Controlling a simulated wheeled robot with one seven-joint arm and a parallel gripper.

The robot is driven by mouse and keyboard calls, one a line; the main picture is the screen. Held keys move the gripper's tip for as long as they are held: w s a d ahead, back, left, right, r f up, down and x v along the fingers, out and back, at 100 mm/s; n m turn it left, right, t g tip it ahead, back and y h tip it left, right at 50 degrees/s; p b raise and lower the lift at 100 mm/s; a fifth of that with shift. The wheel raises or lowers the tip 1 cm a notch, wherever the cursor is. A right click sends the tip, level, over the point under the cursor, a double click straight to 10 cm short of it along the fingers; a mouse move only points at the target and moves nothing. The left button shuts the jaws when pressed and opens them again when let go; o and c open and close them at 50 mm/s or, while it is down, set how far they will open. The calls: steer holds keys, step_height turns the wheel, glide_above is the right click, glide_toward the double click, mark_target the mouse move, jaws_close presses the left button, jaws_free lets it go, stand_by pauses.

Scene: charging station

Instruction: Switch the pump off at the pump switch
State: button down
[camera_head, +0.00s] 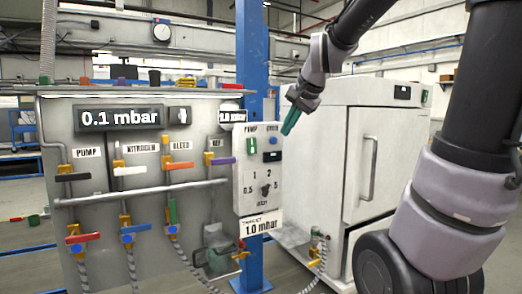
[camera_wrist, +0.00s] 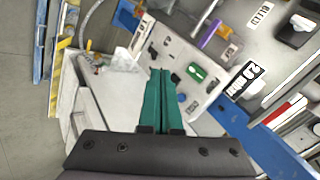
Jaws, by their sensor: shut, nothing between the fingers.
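The white control panel (camera_head: 258,208) hangs in front of the blue post, with PUMP and OTHER-like labels at its top; the second label is too small to read surely. The pump switch (camera_head: 251,146) is a small green rocker under PUMP; its position is too small to tell. In the wrist view a green switch (camera_wrist: 197,73) shows on the panel (camera_wrist: 170,42), right of my fingertips. My gripper (camera_head: 290,122) has green fingers, shut and empty, right of the panel's upper part and apparently apart from it. The fingers also show in the wrist view (camera_wrist: 160,74).
A blue button (camera_head: 272,141) sits beside the pump switch, with a dark knob (camera_head: 265,190) lower down. Left is a grey board with valves (camera_head: 82,177), pipes and a 0.1 mbar display (camera_head: 118,117). A white oven-like cabinet (camera_head: 335,170) stands behind, right.

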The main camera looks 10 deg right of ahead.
mark_target(252, 146)
steer(key=w+f+m, duration=0.2)
steer(key=w+m, duration=0.3)
steer(key=w, duration=0.8)
steer(key=shift+w+t, duration=0.3)
steer(key=shift+w, duration=0.05)
steer(key=shift+d, duration=0.1)
steer(key=shift+w+a+r+x, duration=0.1)
steer(key=shift+w+r+x, duration=0.2)
steer(key=shift+x, duration=1.9)
steer(key=shift+w+a+r+x, duration=0.1)
steer(key=shift+w+r+x, duration=0.15)
steer(key=shift+x, duration=1.95)
steer(key=shift+w+a+r+x, duration=0.1)
steer(key=shift+w+r+x, duration=0.2)
steer(key=shift+x, duration=1.9)
